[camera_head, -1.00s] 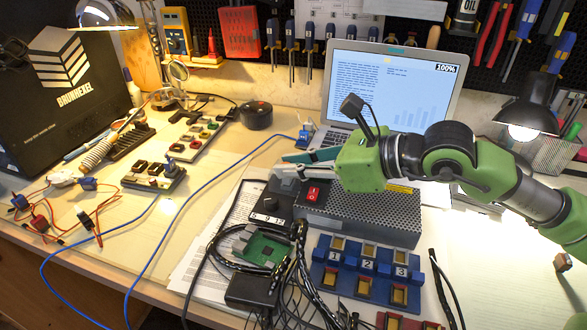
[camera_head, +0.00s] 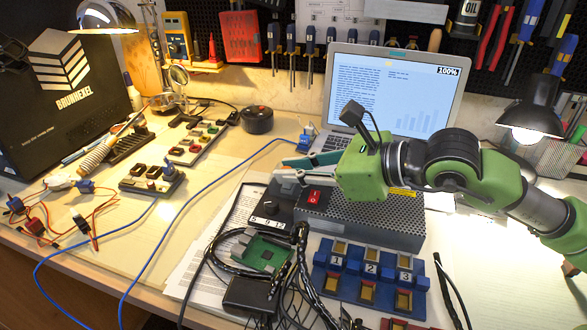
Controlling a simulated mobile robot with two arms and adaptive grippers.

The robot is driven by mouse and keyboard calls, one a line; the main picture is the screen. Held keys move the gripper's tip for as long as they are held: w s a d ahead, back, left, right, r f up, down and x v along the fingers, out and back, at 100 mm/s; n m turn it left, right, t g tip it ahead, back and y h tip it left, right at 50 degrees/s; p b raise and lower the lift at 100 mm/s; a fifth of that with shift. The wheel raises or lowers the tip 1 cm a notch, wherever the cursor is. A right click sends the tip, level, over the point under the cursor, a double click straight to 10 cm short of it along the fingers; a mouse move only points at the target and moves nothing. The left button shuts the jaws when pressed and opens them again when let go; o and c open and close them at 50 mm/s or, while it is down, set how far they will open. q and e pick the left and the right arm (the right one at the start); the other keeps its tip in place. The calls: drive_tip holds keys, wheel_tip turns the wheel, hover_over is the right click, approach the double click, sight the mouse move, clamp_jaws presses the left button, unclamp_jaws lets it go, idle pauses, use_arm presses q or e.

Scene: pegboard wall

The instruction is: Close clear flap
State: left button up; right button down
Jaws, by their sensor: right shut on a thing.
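My right gripper (camera_head: 288,172) comes in from the right, its green wrist body above the grey perforated box (camera_head: 360,222). Its fingers point left over the box's dark sloped front and look close together. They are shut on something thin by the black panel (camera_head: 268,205). The clear flap cannot be made out there; its see-through surface and angle are hidden by the fingers or too faint. A red switch (camera_head: 315,194) shows on the box just below the fingers. My left gripper is not in view.
A blue numbered holder (camera_head: 368,288) stands in front of the box. A green circuit board (camera_head: 263,253) and black cables lie to its left. An open laptop (camera_head: 392,95) stands behind, and a lit lamp (camera_head: 530,115) at right.

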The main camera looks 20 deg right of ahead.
drive_tip(key=c, duration=2)
unclamp_jaws()
drive_tip(key=shift+f, duration=0.1)
drive_tip(key=shift+d, duration=0.1)
drive_tip(key=shift+v, duration=3)
drive_tip(key=shift+s+d+r, duration=0.25)
drive_tip(key=shift+s+d, duration=0.15)
drive_tip(key=shift+s, duration=0.35)
drive_tip(key=shift+s+d+r, duration=0.25)
drive_tip(key=shift+d+r, duration=0.05)
drive_tip(key=shift+d, duration=0.3)
drive_tip(key=shift+v, duration=1.45)
